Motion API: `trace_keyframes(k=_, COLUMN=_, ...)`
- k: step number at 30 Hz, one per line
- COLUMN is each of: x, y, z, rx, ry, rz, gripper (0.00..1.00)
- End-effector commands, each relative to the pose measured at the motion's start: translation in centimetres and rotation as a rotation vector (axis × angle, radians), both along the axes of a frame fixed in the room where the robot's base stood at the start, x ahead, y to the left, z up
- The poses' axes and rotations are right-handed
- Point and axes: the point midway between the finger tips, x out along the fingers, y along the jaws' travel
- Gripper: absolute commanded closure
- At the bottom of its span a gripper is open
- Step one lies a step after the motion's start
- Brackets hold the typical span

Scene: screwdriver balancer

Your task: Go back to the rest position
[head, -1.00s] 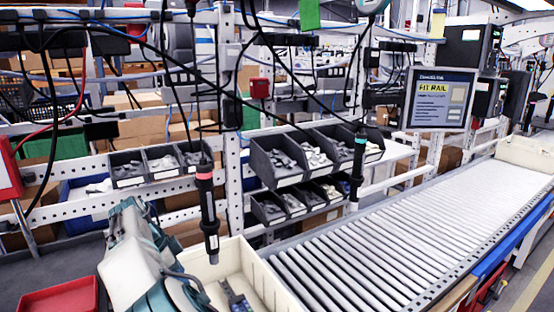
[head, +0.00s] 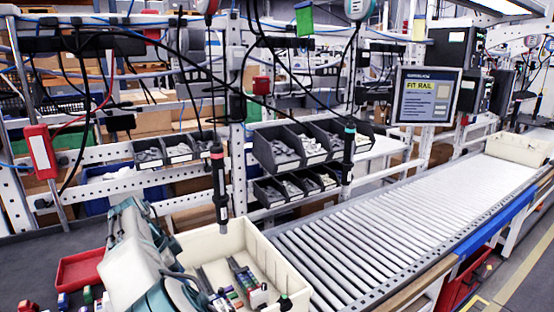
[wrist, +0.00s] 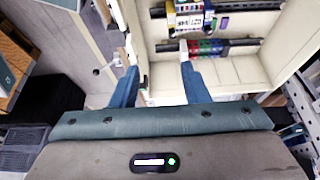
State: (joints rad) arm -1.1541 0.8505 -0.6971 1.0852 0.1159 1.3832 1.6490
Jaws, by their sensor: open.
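My gripper (wrist: 157,66) is open, with two blue fingers apart and nothing between them in the wrist view. It points toward the inside of a cream crate (wrist: 285,25). Dark rails with coloured blocks (wrist: 208,47) lie in that crate, beyond the fingertips. In the head view, my white and teal arm reaches in at the lower left, beside the cream crate (head: 292,268), and hides part of it. My fingers cannot be made out there. A hanging screwdriver with a red band (head: 219,185) is above the crate's back edge. A second screwdriver with a teal band (head: 348,155) hangs further right.
A roller conveyor (head: 400,215) runs to the back right, with another cream crate (head: 520,148) at its far end. Parts bins (head: 290,150) stand behind the crate. A monitor (head: 427,95) shows FIT RAIL.

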Motion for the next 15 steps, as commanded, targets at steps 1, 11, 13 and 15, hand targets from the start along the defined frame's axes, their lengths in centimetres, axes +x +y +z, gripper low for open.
trace_keyframes(k=1, x=0.3, y=-0.6, z=0.1, rx=0.003, ry=0.004, rz=-0.004, gripper=0.59)
trace_keyframes(k=11, x=1.7, y=-6.6, z=0.8, rx=0.058, ry=0.082, rz=0.028, gripper=0.59)
trace_keyframes(k=13, x=1.8, y=-7.9, z=1.0, rx=0.073, ry=0.101, rz=0.043, gripper=0.59)
trace_keyframes(k=15, x=1.8, y=-9.5, z=1.1, rx=0.09, ry=0.119, rz=0.06, gripper=0.59)
